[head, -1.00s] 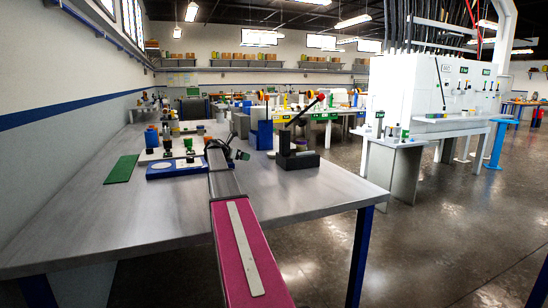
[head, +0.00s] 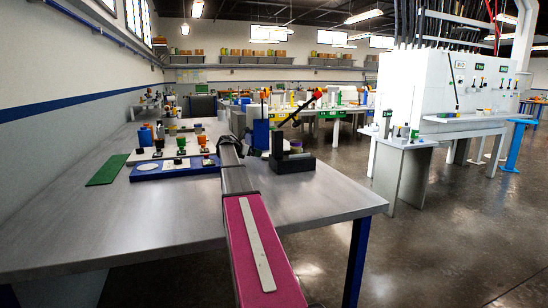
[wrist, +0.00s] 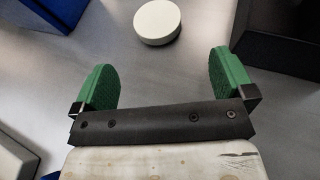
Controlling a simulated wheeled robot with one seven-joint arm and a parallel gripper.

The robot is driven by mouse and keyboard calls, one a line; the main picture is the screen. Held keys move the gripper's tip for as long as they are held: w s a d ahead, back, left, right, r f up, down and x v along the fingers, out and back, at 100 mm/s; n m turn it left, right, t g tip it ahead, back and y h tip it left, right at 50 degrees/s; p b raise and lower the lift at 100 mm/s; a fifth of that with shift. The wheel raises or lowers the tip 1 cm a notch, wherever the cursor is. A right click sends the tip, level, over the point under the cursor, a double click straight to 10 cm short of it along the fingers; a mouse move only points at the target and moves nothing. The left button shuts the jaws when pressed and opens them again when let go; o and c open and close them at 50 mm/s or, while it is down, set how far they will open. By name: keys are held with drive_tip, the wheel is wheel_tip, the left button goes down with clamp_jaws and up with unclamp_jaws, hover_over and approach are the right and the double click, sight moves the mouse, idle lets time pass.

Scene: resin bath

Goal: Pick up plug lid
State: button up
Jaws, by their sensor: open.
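A white round disc, which looks like the plug lid (wrist: 157,21), lies flat on the grey metal table in the wrist view. It is beyond my gripper, just past the fingertips and roughly centred between them. My gripper (wrist: 164,75) is open, with its two green pads wide apart and nothing between them. In the head view my gripper (head: 232,147) is a dark shape over the table at the end of my arm; its fingertips are hard to make out. I cannot pick out the disc in the head view there.
A blue tray (head: 150,175) with several small items lies left of my arm, beside a green mat (head: 107,170). A black stand (head: 293,163) and a blue block (head: 261,134) stand on the right. In the wrist view, a dark block (wrist: 285,35) is near the right pad. The front table (head: 130,225) is clear.

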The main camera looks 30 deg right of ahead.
sight(267, 155)
drive_tip(key=shift+w+d+f, duration=0.15)
drive_tip(key=shift+d+f, duration=0.05)
drive_tip(key=shift+d, duration=0.5)
drive_tip(key=x, duration=0.9)
drive_tip(key=shift+w+d+f, duration=0.1)
drive_tip(key=shift+w+d, duration=0.15)
drive_tip(key=shift+d, duration=0.05)
drive_tip(key=c, duration=0.9)
